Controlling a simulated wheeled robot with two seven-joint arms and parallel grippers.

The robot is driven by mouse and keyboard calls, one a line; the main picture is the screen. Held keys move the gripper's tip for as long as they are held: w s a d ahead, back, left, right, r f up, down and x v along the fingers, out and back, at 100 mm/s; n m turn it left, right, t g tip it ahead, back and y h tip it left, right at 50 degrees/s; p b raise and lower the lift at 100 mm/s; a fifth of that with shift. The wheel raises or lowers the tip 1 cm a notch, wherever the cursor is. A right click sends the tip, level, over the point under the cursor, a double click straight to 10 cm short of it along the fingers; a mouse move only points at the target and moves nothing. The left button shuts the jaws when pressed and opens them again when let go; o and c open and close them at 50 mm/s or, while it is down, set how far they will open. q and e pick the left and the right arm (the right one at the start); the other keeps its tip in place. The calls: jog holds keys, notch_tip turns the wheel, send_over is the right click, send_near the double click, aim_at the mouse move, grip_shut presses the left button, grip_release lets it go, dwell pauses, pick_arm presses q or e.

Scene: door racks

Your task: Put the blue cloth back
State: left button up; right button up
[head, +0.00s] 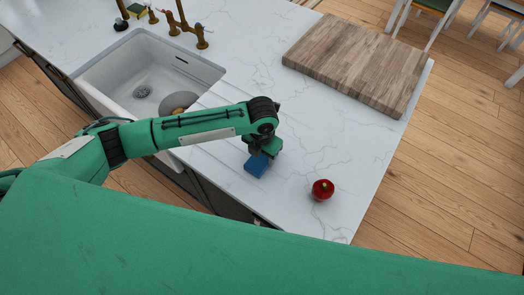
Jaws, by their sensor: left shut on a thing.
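The blue cloth (256,166) is a small blue patch at the white marble counter's front part, right of the sink. My left gripper (264,155) points down from the end of the green arm and is shut on the cloth. The fingers hide part of the cloth. I cannot tell whether the cloth touches the counter or is just above it. My right gripper does not show.
A red apple-like thing (322,190) sits right of the cloth. A wooden board (358,62) lies at the back right. Counter between is clear.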

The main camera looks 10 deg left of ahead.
aim_at(262, 156)
pick_arm(q)
jog(key=o, duration=0.4)
jog(key=shift+f, duration=0.15)
jog(key=o, duration=0.5)
notch_tip(262, 156, up, 12)
jog(key=b, duration=0.4)
jog(key=shift+r, duration=0.2)
